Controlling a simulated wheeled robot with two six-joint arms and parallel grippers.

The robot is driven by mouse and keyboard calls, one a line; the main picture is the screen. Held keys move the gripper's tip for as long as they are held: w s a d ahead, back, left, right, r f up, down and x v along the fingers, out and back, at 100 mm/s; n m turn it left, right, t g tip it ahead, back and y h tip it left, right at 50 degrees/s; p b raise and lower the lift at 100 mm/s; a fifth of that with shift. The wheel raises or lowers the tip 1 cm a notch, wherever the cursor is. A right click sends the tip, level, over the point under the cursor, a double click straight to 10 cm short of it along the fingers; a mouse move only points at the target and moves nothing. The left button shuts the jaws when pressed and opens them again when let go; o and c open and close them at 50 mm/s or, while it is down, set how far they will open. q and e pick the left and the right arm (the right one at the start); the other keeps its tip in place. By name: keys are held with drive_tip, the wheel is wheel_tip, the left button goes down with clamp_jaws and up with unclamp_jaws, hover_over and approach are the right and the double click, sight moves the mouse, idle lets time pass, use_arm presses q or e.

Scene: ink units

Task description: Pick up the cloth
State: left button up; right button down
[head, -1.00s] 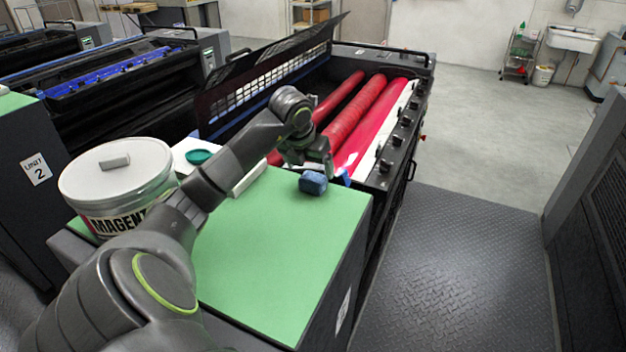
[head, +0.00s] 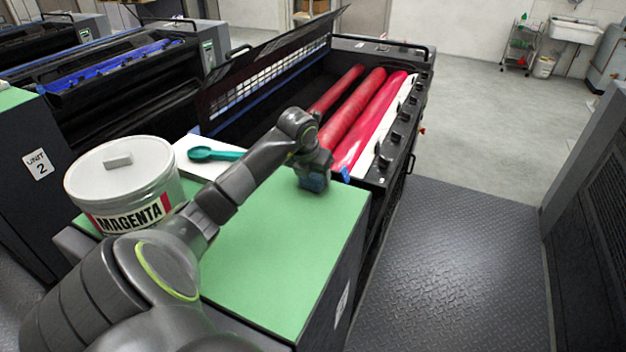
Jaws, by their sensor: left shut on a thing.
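The cloth (head: 315,183) is a small folded blue bundle near the back right corner of the green-topped cabinet (head: 290,260) in the head view. My left gripper (head: 314,174) comes down over it from above and is shut on it. I cannot tell whether the cloth touches the green top. My right gripper is not in view.
A magenta ink can (head: 125,180) stands at the left of the cabinet. A teal spoon (head: 215,154) lies on a white sheet behind my arm. The open ink unit with red rollers (head: 375,110) lies beyond. Floor plating (head: 450,270) is clear at right.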

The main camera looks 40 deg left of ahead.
use_arm(q)
drive_tip(key=shift+c, duration=0.7)
drive_tip(key=shift+r, duration=0.2)
wheel_tip(320, 180, up, 8)
drive_tip(key=b, duration=0.3)
drive_tip(key=shift+r, duration=0.85)
drive_tip(key=shift+o, duration=1.2)
drive_tip(key=shift+c, duration=0.9)
